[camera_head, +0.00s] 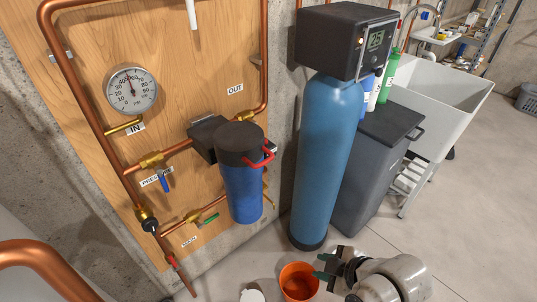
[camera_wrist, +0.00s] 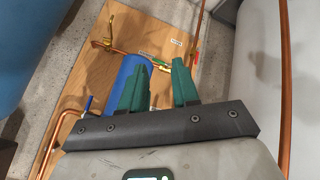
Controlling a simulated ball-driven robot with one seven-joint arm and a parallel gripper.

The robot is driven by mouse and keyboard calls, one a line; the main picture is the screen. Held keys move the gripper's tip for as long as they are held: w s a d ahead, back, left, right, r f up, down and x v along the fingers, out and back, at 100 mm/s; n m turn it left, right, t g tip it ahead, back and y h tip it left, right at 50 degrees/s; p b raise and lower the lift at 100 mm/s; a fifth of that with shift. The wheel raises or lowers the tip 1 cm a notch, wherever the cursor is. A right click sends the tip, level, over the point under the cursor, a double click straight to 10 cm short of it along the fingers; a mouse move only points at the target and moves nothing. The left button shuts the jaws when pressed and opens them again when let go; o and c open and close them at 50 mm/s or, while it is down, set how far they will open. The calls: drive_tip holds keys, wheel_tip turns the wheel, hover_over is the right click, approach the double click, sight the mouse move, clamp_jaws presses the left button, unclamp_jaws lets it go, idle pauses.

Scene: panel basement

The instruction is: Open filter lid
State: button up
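The filter has a black lid (camera_head: 238,143) on top of a blue housing (camera_head: 242,195), mounted upright on the wooden panel; the lid sits on the housing. A red handle (camera_head: 262,158) sticks out at the lid's right front side. My gripper (camera_head: 324,267) is low at the bottom right, well below and right of the filter, beside the orange bucket. In the wrist view my gripper (camera_wrist: 160,64) shows two green fingers apart, with nothing between them. The blue housing (camera_wrist: 127,72) shows beyond the fingers, partly hidden by the left one; I cannot make out the lid there.
A tall blue tank (camera_head: 325,155) with a black control head stands right of the filter. An orange bucket (camera_head: 299,282) is on the floor. Copper pipes, a gauge (camera_head: 131,91), a blue-handled valve (camera_head: 164,181) and a green-handled valve (camera_head: 210,219) surround the filter. Open floor lies at right.

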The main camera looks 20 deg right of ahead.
drive_tip(key=w+a+r+n+t+y+p, duration=0.1)
drive_tip(key=w+r+n+t, duration=0.2)
drive_tip(key=w+r+n, duration=0.3)
drive_tip(key=n+t+y+p, duration=0.2)
drive_tip(key=n+t, duration=0.2)
drive_tip(key=n, duration=0.1)
approach(264, 161)
drive_tip(key=shift+n, duration=0.3)
drive_tip(key=x, duration=0.3)
drive_tip(key=p+x, duration=0.1)
drive_tip(key=x, duration=0.6)
drive_tip(key=shift+w+f+p, duration=0.1)
drive_tip(key=shift+f+p, duration=0.2)
drive_tip(key=shift+p, duration=0.1)
clamp_jaws()
